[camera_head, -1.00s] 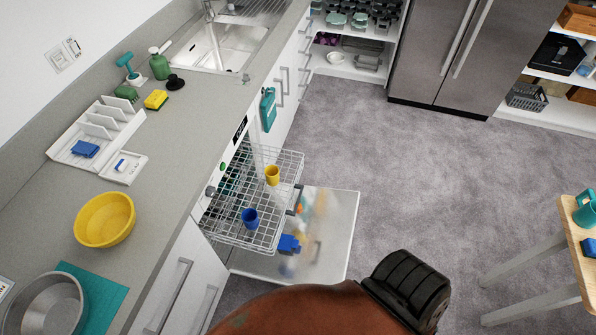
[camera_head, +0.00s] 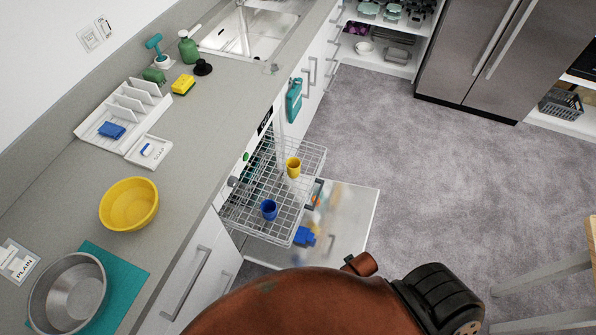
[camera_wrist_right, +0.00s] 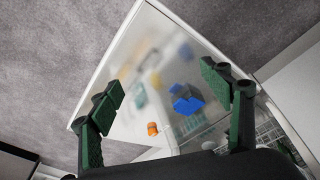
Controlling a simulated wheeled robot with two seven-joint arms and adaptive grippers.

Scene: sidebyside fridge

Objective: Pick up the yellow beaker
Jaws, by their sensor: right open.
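The yellow beaker (camera_head: 293,167) stands upright in the pulled-out wire dishwasher rack (camera_head: 312,160), near its far right side. A blue beaker (camera_head: 268,209) stands in the same rack, closer to me. My right gripper (camera_wrist_right: 165,95) is open and empty in the right wrist view. It faces the open dishwasher door (camera_wrist_right: 150,70), where a blue object (camera_wrist_right: 187,100) and a small orange object (camera_wrist_right: 152,129) show. The yellow beaker is not visible in the right wrist view. My left gripper is in neither view.
The grey counter (camera_head: 190,130) on the left holds a yellow bowl (camera_head: 129,203), a metal bowl (camera_head: 68,292) and a white dish rack (camera_head: 125,115). The open dishwasher door (camera_head: 350,225) juts out low over the floor. A table (camera_head: 592,235) stands at the right edge. The floor between is clear.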

